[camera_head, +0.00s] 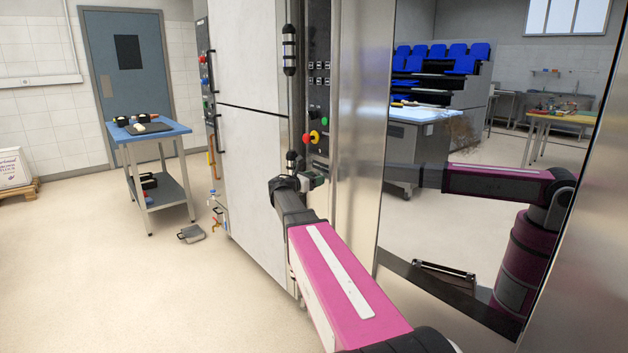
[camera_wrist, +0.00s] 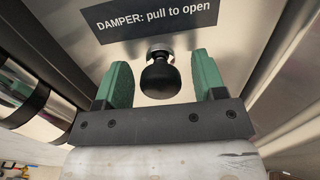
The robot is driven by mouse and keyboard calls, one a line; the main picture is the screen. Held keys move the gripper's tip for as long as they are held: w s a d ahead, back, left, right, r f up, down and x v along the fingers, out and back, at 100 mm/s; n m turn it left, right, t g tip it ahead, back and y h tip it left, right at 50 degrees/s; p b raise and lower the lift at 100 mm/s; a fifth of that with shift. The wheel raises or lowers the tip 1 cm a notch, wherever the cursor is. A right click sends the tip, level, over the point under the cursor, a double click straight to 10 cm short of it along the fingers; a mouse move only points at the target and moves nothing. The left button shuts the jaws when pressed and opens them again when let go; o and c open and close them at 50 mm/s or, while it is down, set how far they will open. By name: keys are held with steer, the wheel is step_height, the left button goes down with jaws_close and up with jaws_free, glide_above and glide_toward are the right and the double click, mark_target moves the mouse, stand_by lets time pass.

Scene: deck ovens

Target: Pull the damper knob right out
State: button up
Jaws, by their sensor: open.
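The damper knob (camera_wrist: 160,76) is a black ball on a short metal stem in the wrist view. It stands out from a bright metal panel below a dark label (camera_wrist: 157,19) reading "DAMPER: pull to open". My gripper (camera_wrist: 161,80) is open, with one green finger on each side of the knob. Gaps show between the knob and both fingers, so it is not gripped. In the head view my gripper (camera_head: 312,181) is at the narrow control panel of the oven, and the damper knob cannot be made out there.
A red mushroom button on yellow (camera_head: 314,137) and a green button (camera_head: 325,121) sit on the panel just above my gripper. A polished steel face (camera_head: 358,130) stands close on the right. A blue-topped trolley (camera_head: 150,131) stands at the left, with open floor in front.

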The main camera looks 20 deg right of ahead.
jaws_close()
steer(key=shift+v, duration=2.65)
jaws_free()
steer(key=shift+a, duration=0.1)
steer(key=shift+s, duration=0.1)
steer(key=v, duration=1.1)
steer(key=shift+f, duration=0.1)
